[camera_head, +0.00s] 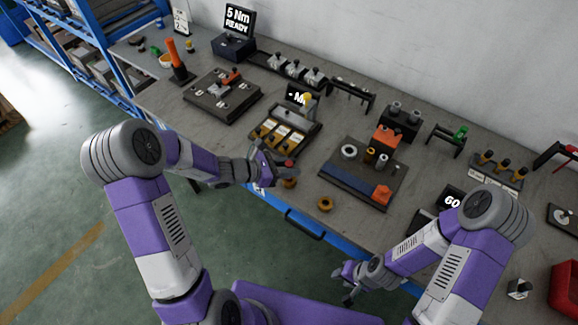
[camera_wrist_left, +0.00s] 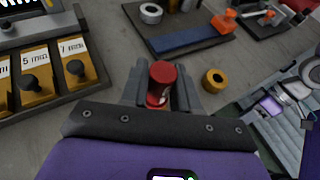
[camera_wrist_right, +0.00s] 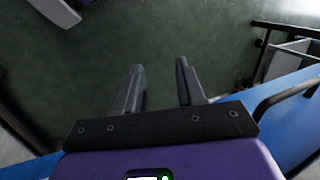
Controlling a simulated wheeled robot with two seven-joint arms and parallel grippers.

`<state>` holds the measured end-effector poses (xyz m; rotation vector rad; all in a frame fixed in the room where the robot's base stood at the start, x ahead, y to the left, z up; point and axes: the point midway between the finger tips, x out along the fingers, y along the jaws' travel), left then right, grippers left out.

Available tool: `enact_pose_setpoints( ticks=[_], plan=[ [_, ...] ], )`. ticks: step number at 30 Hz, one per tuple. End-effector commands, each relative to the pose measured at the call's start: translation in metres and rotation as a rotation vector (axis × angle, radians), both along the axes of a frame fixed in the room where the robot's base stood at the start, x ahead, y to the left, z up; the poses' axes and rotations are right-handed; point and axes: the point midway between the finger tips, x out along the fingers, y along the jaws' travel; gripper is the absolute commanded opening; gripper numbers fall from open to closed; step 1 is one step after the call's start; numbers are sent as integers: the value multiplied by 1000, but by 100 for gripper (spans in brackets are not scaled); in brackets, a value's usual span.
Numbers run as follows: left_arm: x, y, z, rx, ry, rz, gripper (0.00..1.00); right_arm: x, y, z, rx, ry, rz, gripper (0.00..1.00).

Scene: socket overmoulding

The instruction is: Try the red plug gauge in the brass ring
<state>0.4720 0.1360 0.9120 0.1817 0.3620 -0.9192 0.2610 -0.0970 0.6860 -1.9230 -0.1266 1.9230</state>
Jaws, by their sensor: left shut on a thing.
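My left gripper (camera_head: 285,171) is shut on the red plug gauge (camera_wrist_left: 162,80), near the front edge of the bench. The gauge's red top also shows in the head view (camera_head: 289,162); its lower part is hidden between the fingers. A brass ring (camera_head: 325,204) lies flat on the bench to the right, apart from the gripper; it also shows in the left wrist view (camera_wrist_left: 214,82). Another brass-coloured piece (camera_head: 289,183) shows just under the left gripper; I cannot tell whether the gauge touches it. My right gripper (camera_wrist_right: 160,78) is open and empty, off the bench's front edge above the floor.
A dark tray with a blue strip (camera_head: 342,186) holds a grey ring (camera_head: 349,152), cylinders and an orange block. A rack of yellow gauge slots (camera_head: 276,133) stands behind the left gripper. Fixtures and a screen reading "5 Nm READY" (camera_head: 238,20) line the back.

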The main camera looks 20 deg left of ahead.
Motion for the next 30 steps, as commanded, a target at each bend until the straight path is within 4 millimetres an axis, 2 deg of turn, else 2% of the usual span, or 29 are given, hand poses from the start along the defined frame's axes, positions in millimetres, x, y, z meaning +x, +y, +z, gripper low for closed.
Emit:
enact_pose_setpoints(
  ticks=[30],
  plan=[
    [0,0,8,0,0,0,0,0,0,5,0,0,0,39]
  ],
)
